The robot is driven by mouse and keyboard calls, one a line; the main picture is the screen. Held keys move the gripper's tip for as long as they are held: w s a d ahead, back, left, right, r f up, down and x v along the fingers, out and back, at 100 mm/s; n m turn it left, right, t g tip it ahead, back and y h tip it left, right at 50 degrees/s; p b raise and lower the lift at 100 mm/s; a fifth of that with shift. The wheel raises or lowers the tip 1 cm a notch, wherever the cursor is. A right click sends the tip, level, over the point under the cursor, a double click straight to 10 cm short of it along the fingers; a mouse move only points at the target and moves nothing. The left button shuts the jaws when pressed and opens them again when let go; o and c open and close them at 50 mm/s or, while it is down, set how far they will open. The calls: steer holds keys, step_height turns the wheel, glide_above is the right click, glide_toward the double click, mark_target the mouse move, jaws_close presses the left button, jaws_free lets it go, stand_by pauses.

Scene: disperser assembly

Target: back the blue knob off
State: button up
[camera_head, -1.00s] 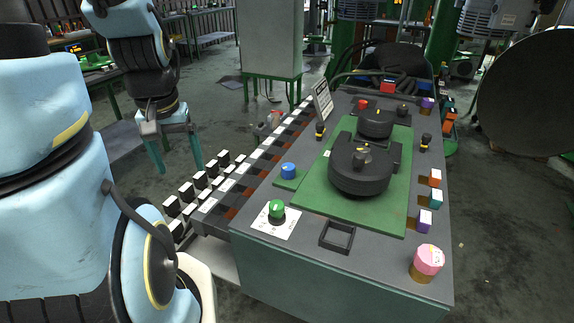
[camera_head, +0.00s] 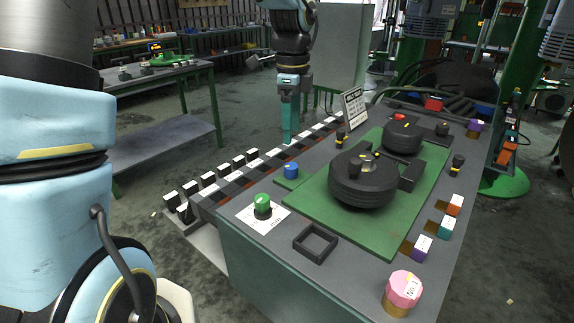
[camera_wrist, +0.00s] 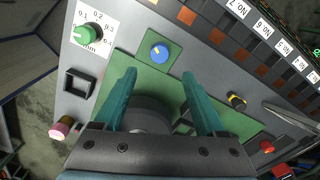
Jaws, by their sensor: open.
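The blue knob (camera_head: 291,169) sits on a small green square near the left edge of the grey panel. In the wrist view the blue knob (camera_wrist: 160,53) shows ahead of the fingertips, roughly centred between them, with a yellow mark on its top. My gripper (camera_head: 290,141) hangs fingers down, beyond the knob in the head view and above the panel's left side. In the wrist view my gripper (camera_wrist: 159,74) has its two teal fingers spread wide with nothing between them. The fingers are apart from the knob.
A green knob (camera_head: 262,205) on a white scale plate stands near the blue one. A black round housing (camera_head: 362,179), a square black frame (camera_head: 315,243) and a pink knob (camera_head: 403,290) are on the panel. A sign (camera_head: 354,107) stands near my gripper.

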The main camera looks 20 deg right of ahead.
mark_target(291, 165)
step_height(291, 165, down, 10)
steer(key=shift+p, duration=0.85)
steer(key=shift+c, duration=0.3)
jaws_close()
